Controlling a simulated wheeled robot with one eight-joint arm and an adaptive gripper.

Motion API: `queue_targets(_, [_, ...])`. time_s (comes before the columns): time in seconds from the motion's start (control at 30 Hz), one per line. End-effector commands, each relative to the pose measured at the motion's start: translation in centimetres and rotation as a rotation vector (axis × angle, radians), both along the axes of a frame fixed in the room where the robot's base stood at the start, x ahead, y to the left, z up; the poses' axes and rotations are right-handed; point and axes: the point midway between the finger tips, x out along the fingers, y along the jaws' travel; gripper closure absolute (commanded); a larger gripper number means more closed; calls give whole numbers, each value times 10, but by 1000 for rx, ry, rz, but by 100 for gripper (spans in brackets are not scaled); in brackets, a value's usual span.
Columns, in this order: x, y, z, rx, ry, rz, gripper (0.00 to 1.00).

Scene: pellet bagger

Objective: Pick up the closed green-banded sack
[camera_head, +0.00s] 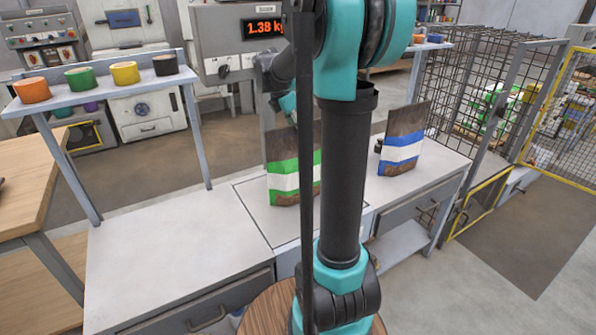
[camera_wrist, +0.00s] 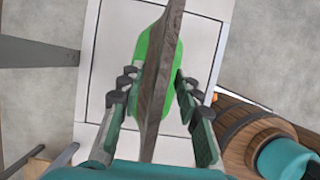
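The green-banded sack (camera_head: 284,181) stands upright on the bench, its right part hidden behind my arm in the head view. It has a brown top, a green band and a white band. In the wrist view I look down on its narrow, closed brown top edge (camera_wrist: 160,75), with green bulging out on both sides. My gripper (camera_wrist: 156,82) is open, with one finger on each side of the sack's top. I cannot tell whether either finger touches it. In the head view my arm hides the fingers.
A blue-banded sack (camera_head: 401,152) stands to the right on the same bench (camera_head: 160,245). A shelf (camera_head: 110,92) with several coloured tubs is at the left. A wire cage (camera_head: 465,95) is at the right. The display (camera_head: 264,28) reads 1.38. The bench's left part is clear.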

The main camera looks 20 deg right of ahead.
Motion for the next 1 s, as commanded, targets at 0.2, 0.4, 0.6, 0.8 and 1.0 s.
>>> queue_targets(0.2, [0,0,0,0,0,0,66])
queue_targets(0.4, [0,0,-2,0,0,0,66])
queue_targets(0.6, [0,0,-5,0,0,0,66])
queue_targets(0.8, [0,0,-5,0,0,0,66])
queue_targets(1.0, [0,0,-5,0,0,0,88])
